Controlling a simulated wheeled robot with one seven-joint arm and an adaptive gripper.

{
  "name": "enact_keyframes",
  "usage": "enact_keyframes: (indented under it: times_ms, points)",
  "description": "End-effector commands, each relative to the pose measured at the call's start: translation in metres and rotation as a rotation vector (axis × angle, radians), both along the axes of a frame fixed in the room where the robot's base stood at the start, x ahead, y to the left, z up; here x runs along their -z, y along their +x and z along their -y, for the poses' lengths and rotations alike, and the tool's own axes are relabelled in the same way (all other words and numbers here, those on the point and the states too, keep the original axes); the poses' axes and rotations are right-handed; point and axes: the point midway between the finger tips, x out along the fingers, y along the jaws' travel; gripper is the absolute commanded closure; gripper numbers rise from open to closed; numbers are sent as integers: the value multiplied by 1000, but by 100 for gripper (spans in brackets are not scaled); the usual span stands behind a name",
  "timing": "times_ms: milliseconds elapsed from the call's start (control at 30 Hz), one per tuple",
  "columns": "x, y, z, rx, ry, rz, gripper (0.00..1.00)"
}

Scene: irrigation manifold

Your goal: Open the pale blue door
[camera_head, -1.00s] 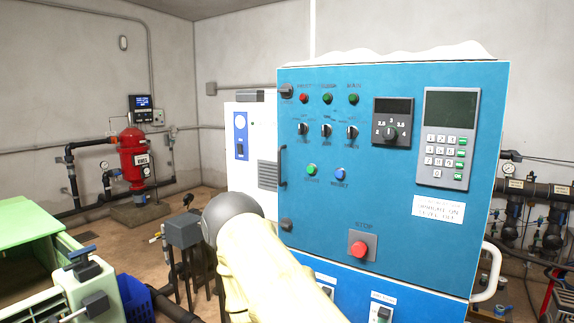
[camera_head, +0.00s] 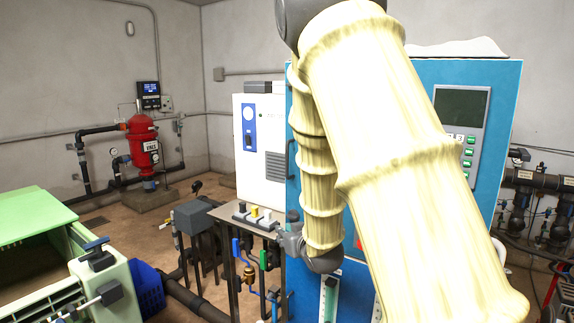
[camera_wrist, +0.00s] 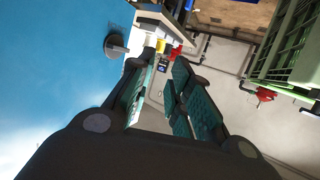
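The blue door (camera_head: 408,75) is the front of the large cabinet and looks closed; my arm hides much of it. Its upright dark handle (camera_head: 290,160) is at the door's left edge. In the wrist view the door (camera_wrist: 50,60) fills the left side, with a round grey knob-like fitting (camera_wrist: 115,46) standing out from it. My gripper (camera_wrist: 166,75) has its teal-padded fingers apart with nothing between them, beside the door face. In the head view my gripper (camera_head: 290,238) is at the door's lower left edge, below the handle, partly hidden by my arm.
A small stand with coloured valves (camera_head: 255,215) is just left of the gripper. A white cabinet (camera_head: 262,150) stands behind. A red tank (camera_head: 142,148) is at the back.

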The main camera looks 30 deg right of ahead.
Motion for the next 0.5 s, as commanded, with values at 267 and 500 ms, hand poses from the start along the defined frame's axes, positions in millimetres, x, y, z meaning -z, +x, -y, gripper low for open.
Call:
enact_keyframes:
  times_ms: [267, 500]
  points:
    - [-144, 3, 39, 11, -26, 229, 81]
    - [-188, -1, 51, 14, -33, 299, 81]
